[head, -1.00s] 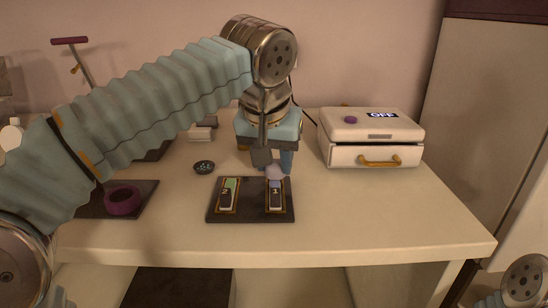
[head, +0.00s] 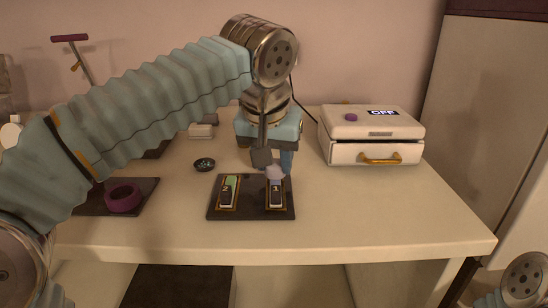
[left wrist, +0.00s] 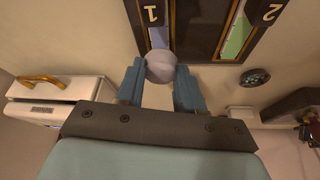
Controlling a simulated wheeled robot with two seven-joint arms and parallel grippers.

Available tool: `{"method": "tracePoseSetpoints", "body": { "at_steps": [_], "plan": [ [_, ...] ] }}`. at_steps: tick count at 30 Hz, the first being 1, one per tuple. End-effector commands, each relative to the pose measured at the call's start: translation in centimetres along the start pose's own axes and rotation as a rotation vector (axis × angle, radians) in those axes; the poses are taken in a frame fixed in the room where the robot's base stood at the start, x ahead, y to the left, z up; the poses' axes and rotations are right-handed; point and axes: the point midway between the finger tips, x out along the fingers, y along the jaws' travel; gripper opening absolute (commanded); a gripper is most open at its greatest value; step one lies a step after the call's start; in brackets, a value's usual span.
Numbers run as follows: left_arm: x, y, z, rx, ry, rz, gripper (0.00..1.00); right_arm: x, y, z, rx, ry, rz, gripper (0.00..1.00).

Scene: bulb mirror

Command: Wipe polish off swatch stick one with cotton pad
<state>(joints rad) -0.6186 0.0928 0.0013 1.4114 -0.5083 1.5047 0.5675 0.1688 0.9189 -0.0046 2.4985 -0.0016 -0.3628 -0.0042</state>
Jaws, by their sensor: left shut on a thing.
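A dark tray (head: 251,205) on the table holds two swatch sticks. Swatch stick one (head: 276,198), with a bluish-purple painted end, lies on the right, and swatch stick two (head: 227,192), with a green end, on the left. My left gripper (head: 274,162) is shut on a round pale cotton pad (head: 275,173). The pad is at the far, painted end of stick one and covers part of it. In the left wrist view, the pad (left wrist: 161,67) sits between the blue fingertips, over the end of stick one (left wrist: 153,15). I cannot tell whether it presses on the stick. My right gripper is out of view.
A cream box (head: 372,152) with a gold handle and an "OFF" label stands at the right back. A small dark round dish (head: 204,165) lies behind the tray. A purple ring (head: 123,197) rests on a dark mat at the left. The front right of the table is clear.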

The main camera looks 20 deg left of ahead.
Motion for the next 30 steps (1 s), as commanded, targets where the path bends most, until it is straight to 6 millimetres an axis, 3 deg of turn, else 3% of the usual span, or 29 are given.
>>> {"method": "tracePoseSetpoints", "body": {
  "at_steps": [17,30],
  "plan": [
    [0.4,0.0,0.3,0.000,0.000,0.000,0.13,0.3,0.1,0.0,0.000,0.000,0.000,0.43],
    [-0.3,0.6,2.0,0.001,-0.001,0.000,0.13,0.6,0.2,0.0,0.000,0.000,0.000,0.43]
  ]
}}
